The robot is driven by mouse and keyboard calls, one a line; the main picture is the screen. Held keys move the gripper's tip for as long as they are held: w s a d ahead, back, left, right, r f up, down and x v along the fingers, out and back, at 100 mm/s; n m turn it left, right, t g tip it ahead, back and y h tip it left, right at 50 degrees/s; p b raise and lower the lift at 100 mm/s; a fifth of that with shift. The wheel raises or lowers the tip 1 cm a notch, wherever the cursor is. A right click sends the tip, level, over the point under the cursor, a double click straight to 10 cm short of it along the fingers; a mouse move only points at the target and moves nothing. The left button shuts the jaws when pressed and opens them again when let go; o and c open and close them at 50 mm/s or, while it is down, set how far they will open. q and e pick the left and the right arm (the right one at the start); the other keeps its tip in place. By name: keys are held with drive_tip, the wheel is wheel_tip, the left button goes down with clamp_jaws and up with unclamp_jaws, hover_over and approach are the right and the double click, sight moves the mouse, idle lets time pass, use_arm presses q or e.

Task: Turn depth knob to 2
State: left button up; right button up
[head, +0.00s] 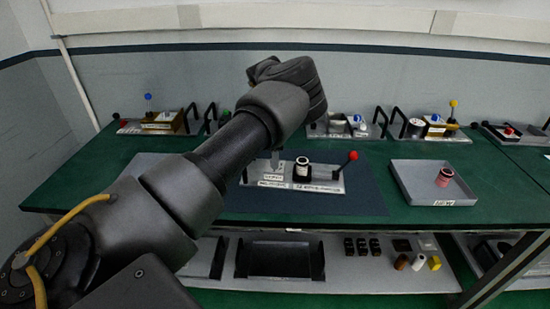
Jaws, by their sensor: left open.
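My left arm (230,150) reaches in from the lower left across the green table, and its dark ribbed end (290,85) is above the back of the table. My left gripper is largely hidden by this arm; a small grey piece (275,158) below it may be a fingertip. The middle device (325,186) has a pale labelled base, a black cylinder with a white top (303,167) and a red-ball lever (352,156). I cannot pick out the depth knob or read its setting. My right gripper is not in view.
A grey tray (408,192) with a pinkish-red cylinder (444,177) stands at the right. Other devices line the back, including one with a blue-ball lever (148,97) and one with a yellow-ball lever (453,104). A lower shelf (350,284) holds several small parts.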

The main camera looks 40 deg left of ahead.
use_arm(q)
wheel_tip(320, 180, up, 10)
drive_tip(key=b, duration=0.1)
idle(0.5)
drive_tip(key=shift+r, duration=0.1)
